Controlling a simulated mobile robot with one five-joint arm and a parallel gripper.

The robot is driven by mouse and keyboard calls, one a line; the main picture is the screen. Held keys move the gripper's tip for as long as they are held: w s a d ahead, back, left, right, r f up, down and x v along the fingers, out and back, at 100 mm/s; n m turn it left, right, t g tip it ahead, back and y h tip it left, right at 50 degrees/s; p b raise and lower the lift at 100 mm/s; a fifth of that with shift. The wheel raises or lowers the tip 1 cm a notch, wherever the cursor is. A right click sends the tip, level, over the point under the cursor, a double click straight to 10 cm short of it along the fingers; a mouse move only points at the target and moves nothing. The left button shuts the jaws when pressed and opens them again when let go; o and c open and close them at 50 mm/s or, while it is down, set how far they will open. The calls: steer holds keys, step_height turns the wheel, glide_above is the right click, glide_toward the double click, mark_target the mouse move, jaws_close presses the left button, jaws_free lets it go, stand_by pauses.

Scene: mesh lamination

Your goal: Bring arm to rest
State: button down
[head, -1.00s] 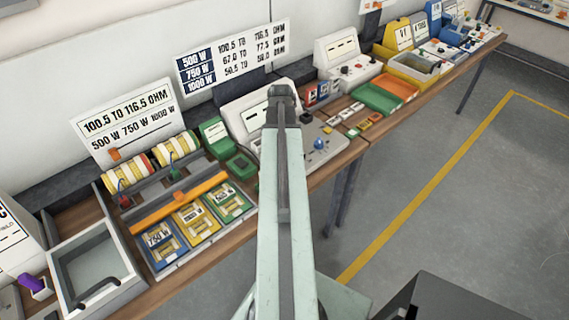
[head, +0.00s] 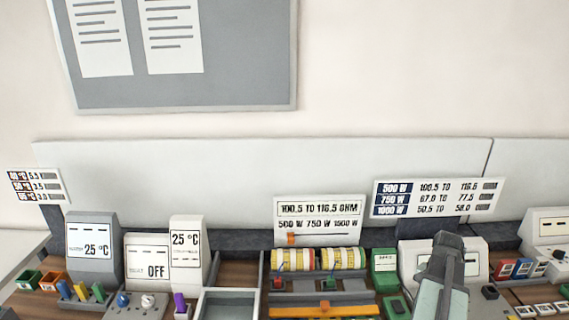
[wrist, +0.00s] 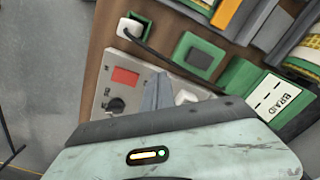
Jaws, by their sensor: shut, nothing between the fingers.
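My arm, pale green with a dark grey end, rises at the lower right of the head view. My gripper (head: 448,240) is at its top, in front of a pale instrument console (head: 412,255). The fingers are together and empty. In the wrist view my gripper (wrist: 157,78) points down over the bench. A grey panel (wrist: 103,118) with a red window and a black knob lies beneath it, apart from the fingers as far as I can tell.
A tray with two striped rolls (head: 340,259) stands left of my arm. A green BRAID box (wrist: 270,98) and a green-framed block (wrist: 198,58) are near the gripper. Open floor (wrist: 40,60) lies beside the bench.

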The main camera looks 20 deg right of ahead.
steer(key=w+a+n, duration=0.2)
steer(key=w+a, duration=0.3)
steer(key=a, duration=0.6)
steer(key=w+a+f+n, duration=0.1)
steer(key=w+a+n, duration=0.2)
steer(key=w+a, duration=0.3)
steer(key=w+a+n+b, duration=0.1)
steer(key=w+a+n, duration=0.2)
steer(key=a, duration=1.3)
steer(key=shift+w+f, duration=0.15)
steer(key=shift+w, duration=1.5)
steer(key=s+a+n, duration=0.1)
steer(key=a+n, duration=0.5)
steer(key=a, duration=0.7)
steer(key=shift+s, duration=0.25)
steer(key=shift+d+f, duration=0.1)
steer(key=shift+f, duration=0.05)
